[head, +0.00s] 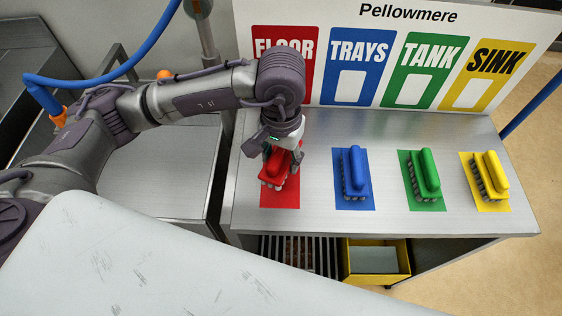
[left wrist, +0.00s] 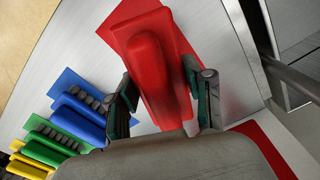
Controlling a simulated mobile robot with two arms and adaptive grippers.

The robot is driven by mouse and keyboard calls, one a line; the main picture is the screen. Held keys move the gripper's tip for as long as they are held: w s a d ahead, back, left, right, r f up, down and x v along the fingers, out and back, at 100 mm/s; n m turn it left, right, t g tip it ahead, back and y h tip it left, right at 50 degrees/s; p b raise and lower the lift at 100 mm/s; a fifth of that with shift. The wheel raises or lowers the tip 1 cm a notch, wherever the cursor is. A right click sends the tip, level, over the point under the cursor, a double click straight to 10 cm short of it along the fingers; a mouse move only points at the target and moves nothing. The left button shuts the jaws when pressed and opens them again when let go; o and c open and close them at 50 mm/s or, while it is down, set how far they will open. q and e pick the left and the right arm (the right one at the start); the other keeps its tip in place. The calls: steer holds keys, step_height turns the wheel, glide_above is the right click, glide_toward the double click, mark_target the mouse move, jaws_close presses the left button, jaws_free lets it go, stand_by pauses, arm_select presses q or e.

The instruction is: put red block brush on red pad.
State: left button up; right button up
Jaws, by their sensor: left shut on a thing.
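The red block brush (head: 271,178) is in the grip of my left gripper (head: 281,152), which comes down on it from above. In the left wrist view the brush (left wrist: 155,70) lies between the two fingers of the gripper (left wrist: 163,95), one on each side. The red pad (head: 282,198) lies flat on the metal table under the brush and shows around it. In the left wrist view the pad (left wrist: 186,38) shows past the brush's far end. I cannot tell whether the brush touches the pad. My right gripper is not in view.
A blue brush (head: 354,172), a green brush (head: 428,174) and a yellow brush (head: 491,176) sit on matching pads to the right. A sign board (head: 395,25) stands along the back. A yellow bin (head: 402,254) is below the table (head: 318,215).

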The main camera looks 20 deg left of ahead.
mark_target(281, 150)
arm_select(q)
step_height(281, 150, down, 3)
steer(key=shift+f+p, duration=0.15)
steer(key=shift+p, duration=0.45)
steer(key=shift+f, duration=0.15)
steer(key=shift+f+b, duration=0.2)
steer(key=shift+b, duration=0.15)
steer(key=o, duration=1.1)
steer(key=shift+r, duration=0.1)
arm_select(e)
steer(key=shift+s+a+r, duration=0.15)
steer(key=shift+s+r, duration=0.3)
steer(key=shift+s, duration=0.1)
arm_select(q)
steer(key=shift+r+p, duration=0.25)
steer(key=shift+p, duration=0.2)
step_height(281, 150, up, 10)
steer(key=b, duration=0.3)
steer(key=shift+r, duration=0.2)
steer(key=shift+r+b, duration=0.3)
steer(key=shift+r, duration=0.4)
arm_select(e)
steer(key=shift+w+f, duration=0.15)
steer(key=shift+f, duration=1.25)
